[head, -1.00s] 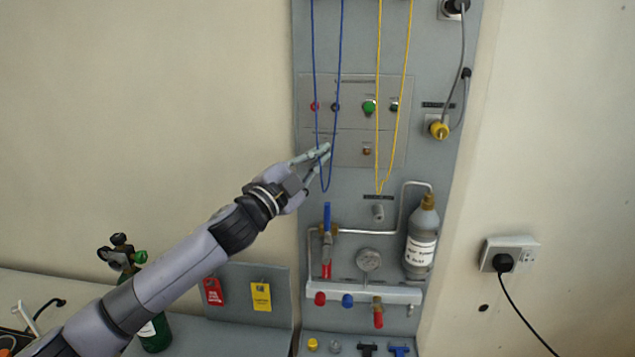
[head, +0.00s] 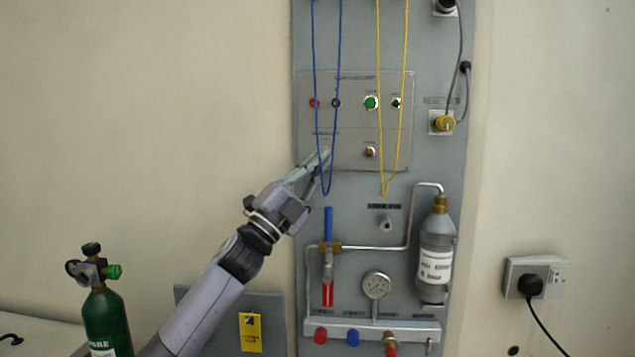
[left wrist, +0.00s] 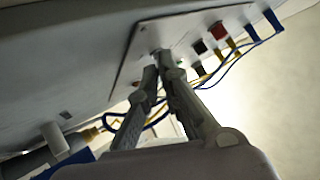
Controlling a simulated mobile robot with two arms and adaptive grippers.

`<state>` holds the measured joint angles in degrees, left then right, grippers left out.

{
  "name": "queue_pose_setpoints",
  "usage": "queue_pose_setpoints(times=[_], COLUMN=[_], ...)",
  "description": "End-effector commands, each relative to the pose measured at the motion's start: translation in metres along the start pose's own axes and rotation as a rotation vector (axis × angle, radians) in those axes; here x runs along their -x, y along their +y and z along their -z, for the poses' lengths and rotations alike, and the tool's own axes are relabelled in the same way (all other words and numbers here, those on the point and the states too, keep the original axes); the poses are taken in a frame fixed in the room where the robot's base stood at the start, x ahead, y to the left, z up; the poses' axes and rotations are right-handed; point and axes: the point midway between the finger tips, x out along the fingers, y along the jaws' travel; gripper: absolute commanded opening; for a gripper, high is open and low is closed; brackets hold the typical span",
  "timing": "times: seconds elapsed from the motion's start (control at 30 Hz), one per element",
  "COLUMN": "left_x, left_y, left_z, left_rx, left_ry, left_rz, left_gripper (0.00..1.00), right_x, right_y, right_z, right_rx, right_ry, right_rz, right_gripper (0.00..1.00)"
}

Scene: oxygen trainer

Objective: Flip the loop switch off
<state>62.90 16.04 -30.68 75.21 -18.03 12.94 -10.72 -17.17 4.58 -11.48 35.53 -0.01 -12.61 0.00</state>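The grey control panel (head: 355,120) is on the upright board, with red, black and green controls in its upper row and a small brown-red control (head: 370,151) below. My left gripper (head: 325,158) reaches its lower left part from below. The loop switch cannot be made out; the fingertips and a blue cord cover that area. In the left wrist view, the two fingers of the left gripper (left wrist: 155,62) come close together at their tips, at the panel's face (left wrist: 140,45). Whether they touch or hold anything cannot be told. My right gripper is not in view.
A blue cord (head: 315,60) and a yellow cord (head: 405,60) hang in loops before the panel. Below are a blue-handled valve (head: 328,222), pipework, a gauge (head: 376,285) and a grey bottle (head: 436,240). A green cylinder (head: 106,320) stands at lower left.

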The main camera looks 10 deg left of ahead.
Motion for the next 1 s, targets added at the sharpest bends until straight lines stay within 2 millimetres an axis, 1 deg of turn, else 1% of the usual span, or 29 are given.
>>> queue_pose_setpoints(times=[0.03,0.13,0.57,0.6,0.73,1.0], left_x=[0.0018,0.0010,0.0001,0.0001,0.0001,0.0006], left_y=[0.0033,0.0030,0.0018,0.0018,0.0016,0.0013], left_z=[-0.0004,-0.0005,-0.0002,-0.0002,-0.0002,-0.0006], left_rx=[-0.004,-0.010,-0.015,-0.015,-0.014,-0.014], left_ry=[0.005,0.011,0.017,0.017,0.016,0.015], left_rz=[0.005,0.012,0.016,0.016,0.016,0.016], left_gripper=[0.00,0.00,0.00,0.06,0.14,0.14], right_x=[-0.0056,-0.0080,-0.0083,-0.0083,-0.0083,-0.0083], right_y=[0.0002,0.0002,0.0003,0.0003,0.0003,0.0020], right_z=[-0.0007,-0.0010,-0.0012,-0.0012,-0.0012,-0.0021], right_rx=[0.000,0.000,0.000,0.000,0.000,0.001], right_ry=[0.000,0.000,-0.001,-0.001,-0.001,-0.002], right_rz=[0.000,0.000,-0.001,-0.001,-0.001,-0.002], right_gripper=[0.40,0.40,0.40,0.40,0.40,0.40])
